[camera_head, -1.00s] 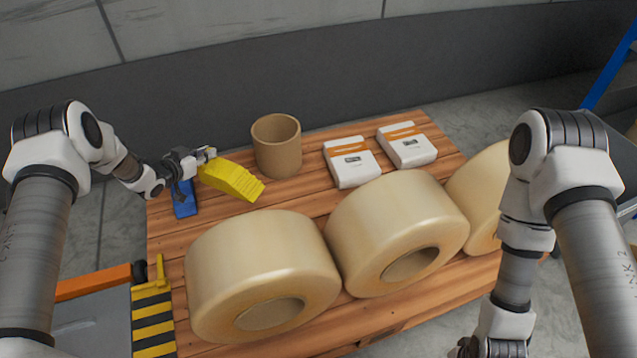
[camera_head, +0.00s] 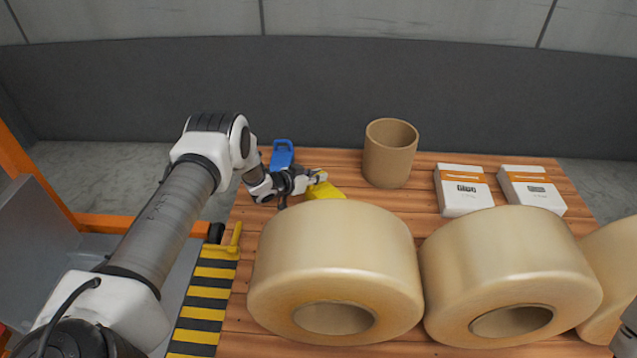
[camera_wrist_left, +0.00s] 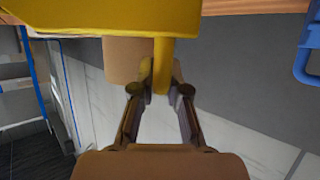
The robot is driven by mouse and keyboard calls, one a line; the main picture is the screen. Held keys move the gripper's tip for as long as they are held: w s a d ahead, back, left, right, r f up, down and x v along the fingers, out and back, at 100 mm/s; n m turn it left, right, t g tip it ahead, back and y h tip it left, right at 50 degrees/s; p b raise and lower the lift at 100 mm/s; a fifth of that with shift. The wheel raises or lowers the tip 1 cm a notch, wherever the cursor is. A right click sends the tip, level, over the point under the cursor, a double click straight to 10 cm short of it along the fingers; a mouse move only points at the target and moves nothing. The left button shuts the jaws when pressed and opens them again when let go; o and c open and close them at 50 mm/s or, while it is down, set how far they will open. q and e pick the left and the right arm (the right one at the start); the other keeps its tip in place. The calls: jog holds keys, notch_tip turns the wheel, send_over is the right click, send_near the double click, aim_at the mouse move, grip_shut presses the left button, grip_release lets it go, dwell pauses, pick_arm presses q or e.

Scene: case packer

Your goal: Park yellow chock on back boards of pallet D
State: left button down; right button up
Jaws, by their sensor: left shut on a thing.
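The yellow chock (camera_head: 325,191) is at the back left of the wooden pallet (camera_head: 228,313), partly hidden behind the nearest film roll. My left gripper (camera_head: 318,177) is shut on it. In the left wrist view the fingers (camera_wrist_left: 160,90) close on a yellow tab of the chock (camera_wrist_left: 90,17), whose body fills the top of the picture. I cannot tell whether the chock touches the boards. Only a small part of my right arm shows at the lower right edge of the head view; its gripper is out of view.
Large cream rolls (camera_head: 335,260) fill the pallet's front. A cardboard tube (camera_head: 390,155) stands at the back, with two white-orange packs (camera_head: 462,190) to its right. A blue object (camera_head: 283,154) lies behind my left wrist. A black-yellow striped strip (camera_head: 203,305) borders the left side.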

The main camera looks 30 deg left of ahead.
pick_arm(q)
jog(key=shift+f, duration=0.2)
jog(key=c, duration=1.2)
grip_release()
jog(key=shift+r, duration=0.1)
jog(key=shift+r+p, duration=0.2)
jog(key=shift+p, duration=0.1)
jog(key=p+v, duration=0.6)
jog(key=v, duration=0.5)
jog(key=shift+s+a+r, duration=0.1)
jog(key=shift+s, duration=0.3)
